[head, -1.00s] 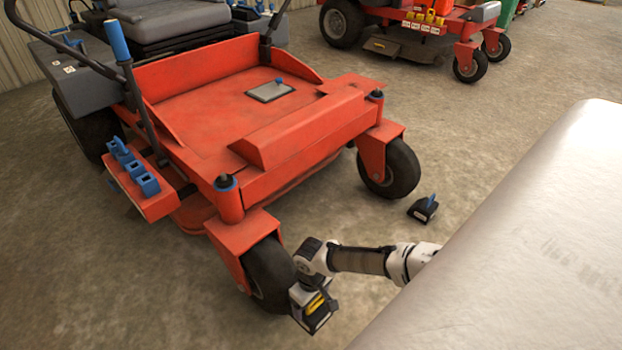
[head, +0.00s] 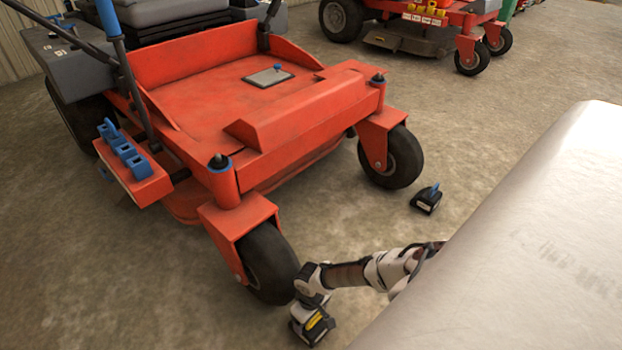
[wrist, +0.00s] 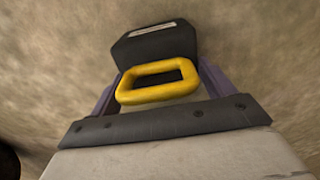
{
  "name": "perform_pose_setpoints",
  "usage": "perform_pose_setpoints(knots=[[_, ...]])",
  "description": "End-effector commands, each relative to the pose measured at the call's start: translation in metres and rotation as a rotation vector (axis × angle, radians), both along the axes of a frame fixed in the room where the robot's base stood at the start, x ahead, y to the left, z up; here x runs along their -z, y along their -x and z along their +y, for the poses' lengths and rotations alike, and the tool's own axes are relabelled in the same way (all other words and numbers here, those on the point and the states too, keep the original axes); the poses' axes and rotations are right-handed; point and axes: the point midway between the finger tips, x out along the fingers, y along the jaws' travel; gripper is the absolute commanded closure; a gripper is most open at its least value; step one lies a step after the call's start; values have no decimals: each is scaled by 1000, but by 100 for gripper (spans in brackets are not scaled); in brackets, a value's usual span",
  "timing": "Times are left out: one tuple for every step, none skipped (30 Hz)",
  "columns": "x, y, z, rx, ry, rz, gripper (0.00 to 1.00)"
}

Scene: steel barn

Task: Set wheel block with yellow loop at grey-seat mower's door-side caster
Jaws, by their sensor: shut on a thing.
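The wheel block with the yellow loop (wrist: 160,80) is black with a pale label and fills the middle of the wrist view. In the head view its yellow loop (head: 316,321) shows at the end of my arm. My gripper (head: 312,312) is shut on it, low beside the near front caster (head: 268,262) of the red mower with the grey seat (head: 160,20). The block is at or just above the floor; I cannot tell if it touches the floor or the tyre. The mower's other front caster (head: 392,158) is farther back on the right.
A black block with a blue loop (head: 427,199) sits on the floor by the farther caster. Another red mower (head: 425,40) with yellow parts stands at the back right. The concrete floor between them is clear. A large pale rounded surface fills the lower right.

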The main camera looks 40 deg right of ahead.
Motion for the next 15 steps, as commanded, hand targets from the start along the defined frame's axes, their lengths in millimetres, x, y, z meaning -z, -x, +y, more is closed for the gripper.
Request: perform_pose_setpoints(knots=[[-1, -1, -1, 0, 1, -1, 75], [-2, -1, -1, 0, 1, -1, 75], [-2, -1, -1, 0, 1, -1, 75], [-2, 0, -1, 0, 1, -1, 75], [-2, 0, -1, 1, 1, -1, 75], [-2, 0, 0, 1, 1, -1, 75], [-1, 0, 0, 1, 1, -1, 75], [0, 0, 0, 1, 0, -1, 75], [1, 0, 0, 2, 0, -1, 75], [2, 0, 0, 1, 0, 0, 16], [1, 0, 0, 1, 0, 0, 12], [1, 0, 0, 1, 1, 0, 7], [1, 0, 0, 1, 1, 0, 3], [1, 0, 0, 1, 0, 0, 0], [1, 0, 0, 1, 0, 0, 0]])
